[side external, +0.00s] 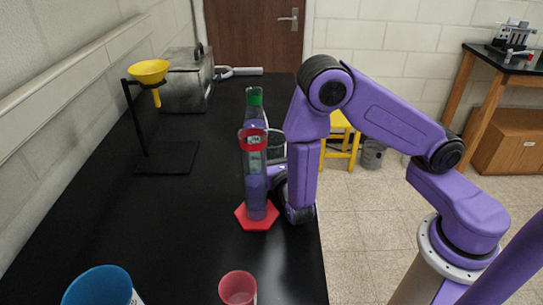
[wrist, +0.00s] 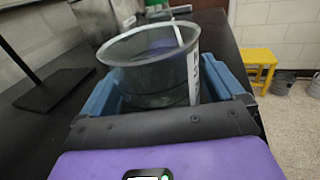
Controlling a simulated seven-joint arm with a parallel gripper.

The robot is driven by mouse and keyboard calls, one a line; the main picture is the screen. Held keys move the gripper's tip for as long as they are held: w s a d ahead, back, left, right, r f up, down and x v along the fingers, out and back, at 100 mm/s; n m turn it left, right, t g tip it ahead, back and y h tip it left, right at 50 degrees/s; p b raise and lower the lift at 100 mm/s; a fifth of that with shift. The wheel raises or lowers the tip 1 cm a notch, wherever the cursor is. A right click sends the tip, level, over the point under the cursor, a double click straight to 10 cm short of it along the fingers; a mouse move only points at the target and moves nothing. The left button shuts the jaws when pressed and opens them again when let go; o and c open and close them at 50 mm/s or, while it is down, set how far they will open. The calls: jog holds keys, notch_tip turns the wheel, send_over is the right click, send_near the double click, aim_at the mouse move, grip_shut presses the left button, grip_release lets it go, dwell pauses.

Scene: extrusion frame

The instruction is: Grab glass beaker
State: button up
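The glass beaker (wrist: 155,80) is clear, with a white marking strip on its right side, and stands upright between the blue fingers of my gripper (wrist: 160,88) in the wrist view. The fingers lie close along both sides of it; whether both touch the glass is not clear. In the side view, the beaker (side external: 276,146) is partly hidden behind the graduated cylinder and my arm. My gripper (side external: 275,178) is low over the black table there, its fingers mostly hidden.
A graduated cylinder (side external: 255,185) with a red hexagonal base stands just left of my gripper, and a green-capped bottle (side external: 255,115) stands behind it. A ring stand with a yellow funnel (side external: 148,72), a metal box (side external: 187,82), a blue cup (side external: 98,288) and a red cup (side external: 238,289) are farther off.

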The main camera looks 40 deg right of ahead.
aim_at(272, 141)
jog(key=c, duration=0.8)
jog(key=shift+r, duration=0.1)
jog(key=shift+r, duration=0.4)
jog(key=r, duration=0.3)
jog(key=shift+s, duration=0.3)
jog(key=s+d+r, duration=0.2)
jog(key=s+r, duration=0.7)
jog(key=s, duration=0.4)
jog(key=shift+d, duration=0.2)
